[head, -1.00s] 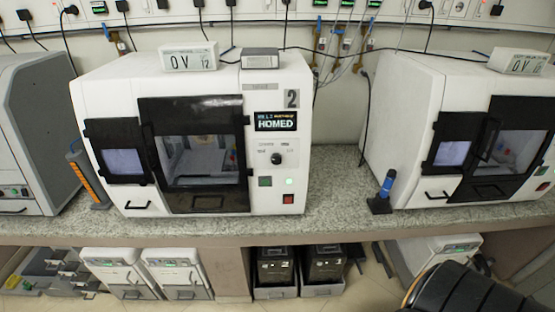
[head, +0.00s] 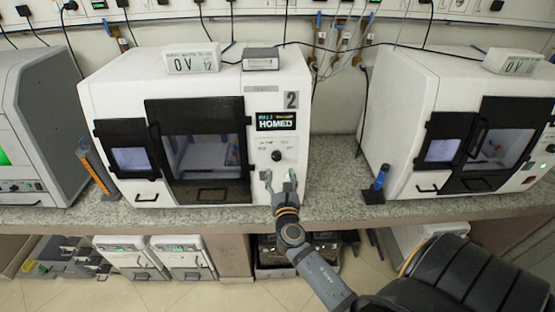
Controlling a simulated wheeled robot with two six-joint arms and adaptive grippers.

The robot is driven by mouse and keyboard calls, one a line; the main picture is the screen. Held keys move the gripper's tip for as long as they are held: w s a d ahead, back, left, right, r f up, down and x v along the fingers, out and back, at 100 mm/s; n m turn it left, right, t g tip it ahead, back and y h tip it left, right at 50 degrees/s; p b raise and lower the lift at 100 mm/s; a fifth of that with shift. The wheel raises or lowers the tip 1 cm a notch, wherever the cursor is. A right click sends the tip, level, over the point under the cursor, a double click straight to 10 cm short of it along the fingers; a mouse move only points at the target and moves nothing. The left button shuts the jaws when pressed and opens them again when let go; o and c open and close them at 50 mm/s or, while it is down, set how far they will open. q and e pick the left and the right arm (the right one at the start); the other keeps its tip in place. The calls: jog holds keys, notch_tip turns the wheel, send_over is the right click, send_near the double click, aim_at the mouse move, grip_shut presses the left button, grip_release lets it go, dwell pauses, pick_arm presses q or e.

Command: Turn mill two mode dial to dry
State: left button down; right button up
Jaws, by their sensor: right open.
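Mill two (head: 292,132) is the white machine marked "2" with a HOMED display (head: 276,122). Its mode dial (head: 276,156) is a small black round knob below the display, with small labels around it that I cannot read. My right gripper (head: 279,180) is open, its fingers pointing up in front of the mill's lower panel, just below the dial and apart from it in the picture. It covers the buttons under the dial in part. My left gripper is not in view.
A similar white mill (head: 398,115) stands to the right, and a grey machine (head: 45,110) to the left. A blue-handled tool (head: 380,178) stands on the speckled counter (head: 335,195). An orange-marked holder (head: 97,172) stands left of mill two.

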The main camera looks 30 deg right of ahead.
aim_at(277, 158)
jog(key=p+x, duration=0.1)
jog(key=x, duration=0.6)
jog(key=shift+w+d+f, duration=0.1)
jog(key=shift+w, duration=0.15)
jog(key=c, duration=1.1)
jog(key=shift+c, duration=0.2)
